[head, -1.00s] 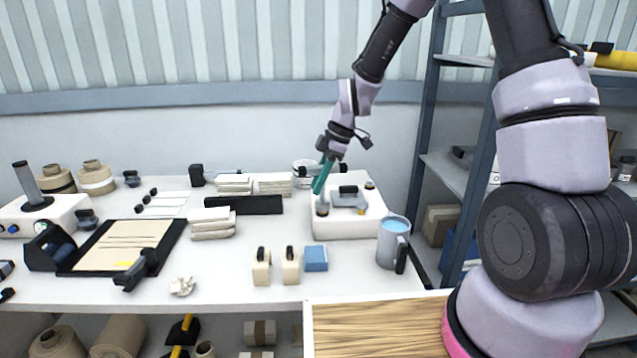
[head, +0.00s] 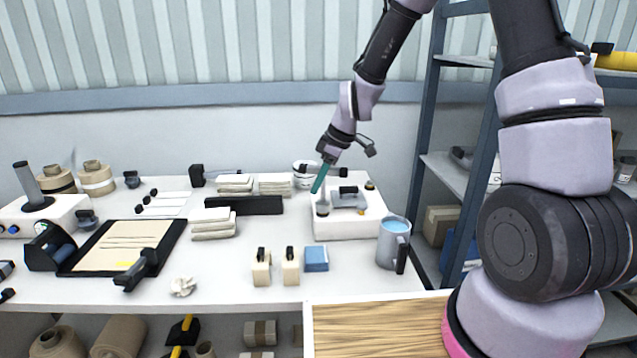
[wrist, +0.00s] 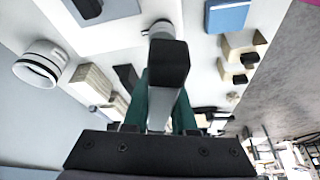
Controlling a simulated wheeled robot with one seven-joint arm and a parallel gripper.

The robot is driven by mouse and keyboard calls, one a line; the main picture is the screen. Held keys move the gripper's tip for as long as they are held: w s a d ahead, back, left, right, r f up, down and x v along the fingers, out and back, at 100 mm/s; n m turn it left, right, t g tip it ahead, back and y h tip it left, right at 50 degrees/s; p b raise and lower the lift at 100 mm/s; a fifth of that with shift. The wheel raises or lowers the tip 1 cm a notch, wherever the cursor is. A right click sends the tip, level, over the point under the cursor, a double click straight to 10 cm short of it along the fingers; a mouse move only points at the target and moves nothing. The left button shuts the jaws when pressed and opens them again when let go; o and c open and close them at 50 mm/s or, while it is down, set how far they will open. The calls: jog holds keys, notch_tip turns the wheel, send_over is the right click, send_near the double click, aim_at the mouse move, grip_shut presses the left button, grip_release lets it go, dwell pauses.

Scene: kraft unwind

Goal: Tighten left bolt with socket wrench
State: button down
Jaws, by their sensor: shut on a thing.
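My gripper (head: 318,187), with teal fingers, is tilted over the white fixture block at the right of the bench. It is shut on the socket wrench (head: 343,172), whose black handle end sticks out to the right. In the wrist view that handle end (wrist: 168,65) stands between the teal fingers and hides what lies beyond. The left bolt (head: 322,206) is a short upright post on the block, just below the fingertips. I cannot tell whether the wrench touches it. The white fixture block (head: 345,228) also carries a grey and black bracket (head: 349,200).
A blue-filled mug (head: 393,245) stands at the block's front right corner. A blue box (head: 316,259) and two small beige blocks are in front. A white roll (head: 303,168) and stacked pads (head: 235,184) lie behind and left. A shelf rack stands right.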

jog(key=shift+m+t, duration=0.3)
jog(key=shift+m, duration=0.3)
jog(key=shift+w+d+m+t, duration=0.15)
jog(key=shift+m+t, duration=0.25)
jog(key=shift+m, duration=0.8)
jog(key=shift+h, duration=0.3)
jog(key=shift+w+m+t, duration=0.1)
jog(key=shift+m+t, duration=0.3)
jog(key=shift+m, duration=0.7)
jog(key=shift+h, duration=0.3)
